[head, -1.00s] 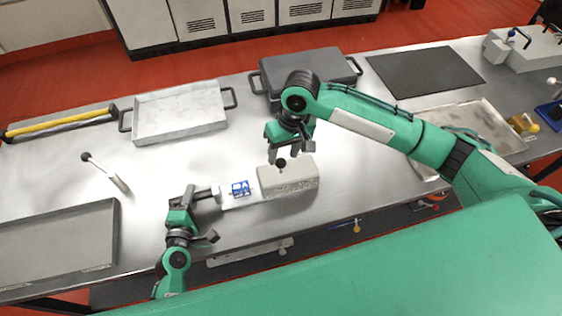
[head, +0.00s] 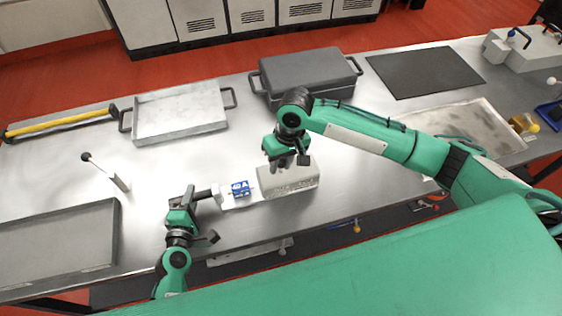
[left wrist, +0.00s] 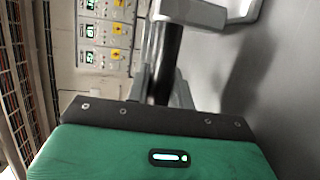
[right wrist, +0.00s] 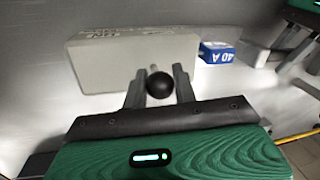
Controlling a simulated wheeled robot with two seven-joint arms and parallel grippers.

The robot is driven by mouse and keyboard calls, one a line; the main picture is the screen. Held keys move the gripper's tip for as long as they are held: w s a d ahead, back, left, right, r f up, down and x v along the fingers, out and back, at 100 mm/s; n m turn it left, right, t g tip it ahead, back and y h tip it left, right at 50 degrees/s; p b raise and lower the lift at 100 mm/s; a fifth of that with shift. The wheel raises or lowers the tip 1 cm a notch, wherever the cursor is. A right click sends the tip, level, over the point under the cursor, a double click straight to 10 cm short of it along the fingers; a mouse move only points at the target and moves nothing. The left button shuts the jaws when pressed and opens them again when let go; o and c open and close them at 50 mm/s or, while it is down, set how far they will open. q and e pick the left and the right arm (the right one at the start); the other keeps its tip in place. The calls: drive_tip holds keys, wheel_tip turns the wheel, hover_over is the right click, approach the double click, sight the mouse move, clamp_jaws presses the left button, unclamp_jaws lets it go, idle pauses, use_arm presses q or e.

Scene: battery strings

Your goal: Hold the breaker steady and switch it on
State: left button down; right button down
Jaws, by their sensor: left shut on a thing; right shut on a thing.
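The breaker is a grey box (head: 290,180) on the bench, with a pale base and a blue block marked 40 A (head: 240,188) at its left. The box also shows in the right wrist view (right wrist: 110,65), with the blue block (right wrist: 217,52) beside it. My left gripper (head: 203,194) is shut on the handle at the breaker's left end; this dark handle shows in the left wrist view (left wrist: 166,62). My right gripper (head: 284,160) is shut on the breaker's lever; its black ball knob (right wrist: 160,86) sits between the fingers.
A shallow tray (head: 180,133) and a dark lidded case (head: 308,92) stand behind. A separate black-knobbed lever (head: 105,172) stands at left, near a grey tray (head: 60,284). A black mat (head: 425,72) lies at back right. Bench between left lever and breaker is clear.

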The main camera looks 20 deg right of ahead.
use_arm(q)
drive_tip(key=shift+s+f, duration=0.2)
drive_tip(key=shift+f, duration=0.3)
use_arm(e)
drive_tip(key=d, duration=0.5)
drive_tip(key=shift+d, duration=0.25)
drive_tip(key=c, duration=1.1)
unclamp_jaws()
drive_tip(key=shift+c, duration=0.2)
wheel_tip(320, 180, up, 12)
drive_tip(key=d, duration=0.2)
drive_tip(key=shift+d, duration=0.15)
drive_tip(key=shift+w+f, duration=0.1)
use_arm(q)
drive_tip(key=c, duration=1.4)
unclamp_jaws()
drive_tip(key=shift+c, duration=0.2)
drive_tip(key=o, duration=0.3)
drive_tip(key=shift+w+r, duration=0.1)
drive_tip(key=shift+w, duration=0.15)
use_arm(e)
drive_tip(key=shift+w, duration=0.2)
